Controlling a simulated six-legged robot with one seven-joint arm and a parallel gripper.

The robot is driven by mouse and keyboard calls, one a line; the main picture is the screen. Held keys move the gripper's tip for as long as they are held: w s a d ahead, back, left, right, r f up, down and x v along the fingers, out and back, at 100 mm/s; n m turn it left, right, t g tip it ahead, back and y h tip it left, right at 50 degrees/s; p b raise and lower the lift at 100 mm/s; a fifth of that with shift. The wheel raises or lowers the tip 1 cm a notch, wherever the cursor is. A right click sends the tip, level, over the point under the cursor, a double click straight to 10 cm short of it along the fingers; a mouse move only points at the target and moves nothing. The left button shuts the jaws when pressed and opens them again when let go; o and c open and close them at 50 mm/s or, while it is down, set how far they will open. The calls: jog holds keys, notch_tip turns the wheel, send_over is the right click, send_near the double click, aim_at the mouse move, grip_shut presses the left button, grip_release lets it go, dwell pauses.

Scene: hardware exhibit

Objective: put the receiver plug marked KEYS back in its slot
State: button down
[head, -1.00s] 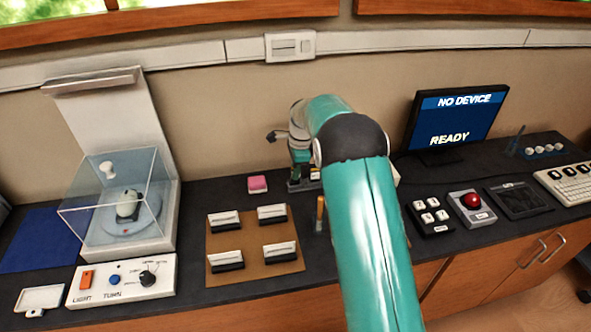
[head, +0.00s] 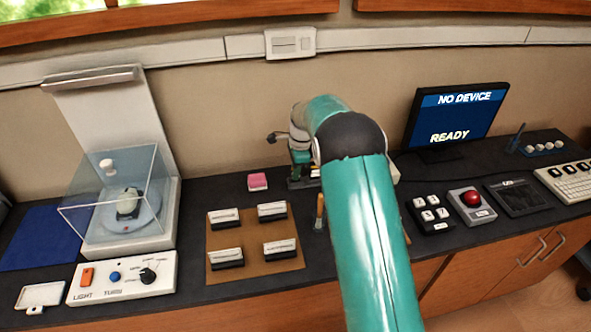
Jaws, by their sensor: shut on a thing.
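My gripper (head: 301,171) points down at the back of the counter, just left of my teal arm. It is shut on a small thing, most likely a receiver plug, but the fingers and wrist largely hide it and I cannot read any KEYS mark. Directly below is a low dark holder (head: 296,184) on the counter, partly behind my arm. Small pale and yellowish pieces show beside the gripper at the holder's right. I cannot tell whether the held thing touches the holder or is in a slot. The monitor (head: 459,113) reads "NO DEVICE" and "READY".
A pink block (head: 257,181) lies left of the holder. A brown board (head: 254,237) with several labelled blocks is in front. An orange-brown upright piece (head: 319,212) stands close to my arm. A button box (head: 428,215), red trackball (head: 472,199) and keyboard (head: 568,182) are right.

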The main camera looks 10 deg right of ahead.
jog(key=shift+f, duration=0.2)
jog(key=c, duration=0.9)
grip_release()
jog(key=shift+o, duration=0.2)
jog(key=shift+r, duration=0.1)
jog(key=shift+r, duration=3.4)
